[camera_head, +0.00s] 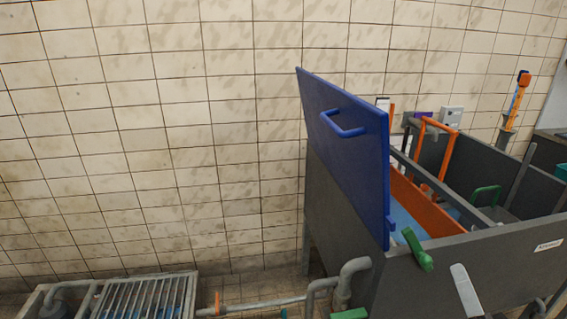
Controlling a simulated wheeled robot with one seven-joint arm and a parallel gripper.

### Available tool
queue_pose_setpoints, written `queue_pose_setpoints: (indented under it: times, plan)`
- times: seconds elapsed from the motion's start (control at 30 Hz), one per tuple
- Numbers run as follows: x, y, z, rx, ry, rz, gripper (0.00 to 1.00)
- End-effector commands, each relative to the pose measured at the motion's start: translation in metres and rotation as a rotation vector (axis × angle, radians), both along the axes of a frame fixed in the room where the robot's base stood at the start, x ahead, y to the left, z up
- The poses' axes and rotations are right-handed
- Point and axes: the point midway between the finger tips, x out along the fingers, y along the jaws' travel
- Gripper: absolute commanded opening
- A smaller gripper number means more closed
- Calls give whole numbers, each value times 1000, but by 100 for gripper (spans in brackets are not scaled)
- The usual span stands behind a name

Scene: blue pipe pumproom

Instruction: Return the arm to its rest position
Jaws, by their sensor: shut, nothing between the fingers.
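My arm and my gripper do not show in the head camera view. A dark grey tank (480,262) stands at the right. Its blue lid (345,150) is raised and stands steeply tilted, with a blue handle (345,131) on its face. Inside the tank are an orange wall or trough (428,212) and a light blue surface beside it. The lid hides part of the tank's inside.
A green handle (418,250) and a pale grey lever (466,291) are on the tank's front. Grey pipes (352,275) run low beside it. A metal grate (145,297) lies at bottom left. A tiled wall (170,130) closes the back.

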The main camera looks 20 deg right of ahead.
Motion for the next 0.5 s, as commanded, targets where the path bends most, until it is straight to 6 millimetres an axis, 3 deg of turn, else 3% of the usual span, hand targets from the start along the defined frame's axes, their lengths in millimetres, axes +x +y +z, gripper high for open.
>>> queue_pose_setpoints:
  times: [0.13, 0.23, 0.5]
  plan:
    - [-1, -1, 3, -51, 15, -19, 0]
    - [-7, 7, 11, -193, 65, -57, 0]
    - [-40, 85, -15, -494, 300, 5, 0]
